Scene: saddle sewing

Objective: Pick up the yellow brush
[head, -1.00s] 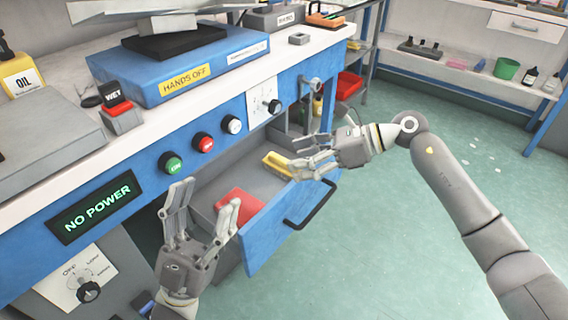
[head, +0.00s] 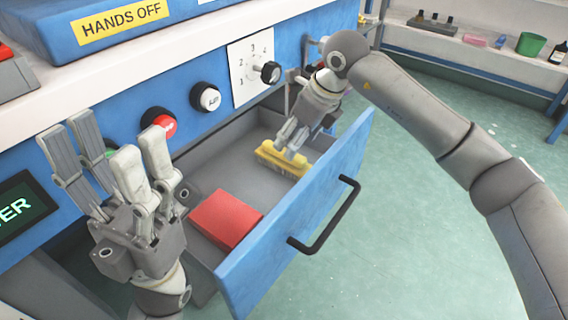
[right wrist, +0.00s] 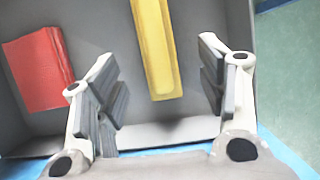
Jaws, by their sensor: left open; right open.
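The yellow brush (head: 283,160) lies in the open drawer (head: 250,185), toward its far end. In the right wrist view the brush (right wrist: 155,50) runs lengthwise between the two finger sides, with space on both sides. My right gripper (head: 288,142) points down into the drawer over the brush, its fingers hiding part of it. It is open and holds nothing; its fingers also show in the right wrist view (right wrist: 158,70). My left gripper (head: 108,145) is open and empty, fingers up, in front of the blue panel left of the drawer.
A red block (head: 226,218) lies in the drawer nearer my left gripper. The drawer's blue front with a black handle (head: 325,215) stands right of the brush. Knobs (head: 205,97) sit on the panel above the drawer. Green floor to the right is clear.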

